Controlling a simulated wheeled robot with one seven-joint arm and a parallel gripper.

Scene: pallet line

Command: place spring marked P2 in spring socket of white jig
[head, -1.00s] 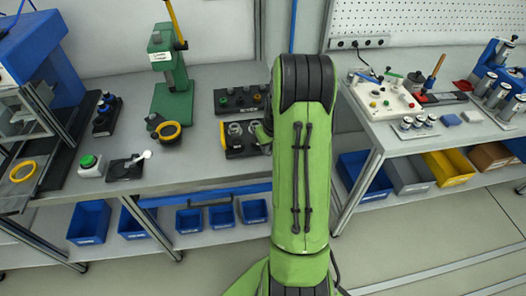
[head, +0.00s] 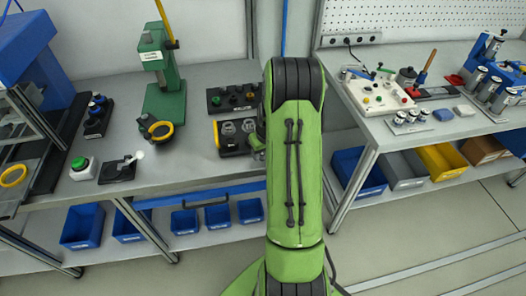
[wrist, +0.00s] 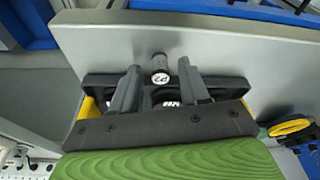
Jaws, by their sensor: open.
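In the wrist view, my gripper (wrist: 158,75) is open, with its two grey fingers apart. A small dark cylinder with a white round label (wrist: 160,77) shows between the fingertips; its mark looks like P2 but is blurred. I cannot tell whether the fingers touch it. Beneath it is a black holder with yellow ends (wrist: 97,82), where another white label shows, partly hidden by the gripper. In the head view this holder (head: 234,151) stands on the left bench beside my arm, which hides most of my gripper. The white jig (head: 362,96), with coloured knobs, is on the right bench.
A green press (head: 163,95) stands left of the holder, and a black block with coloured knobs (head: 233,97) behind it. Metal cylinders (head: 410,121) stand in front of the jig. Blue bins (head: 217,216) sit below the bench. A gap separates the two benches.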

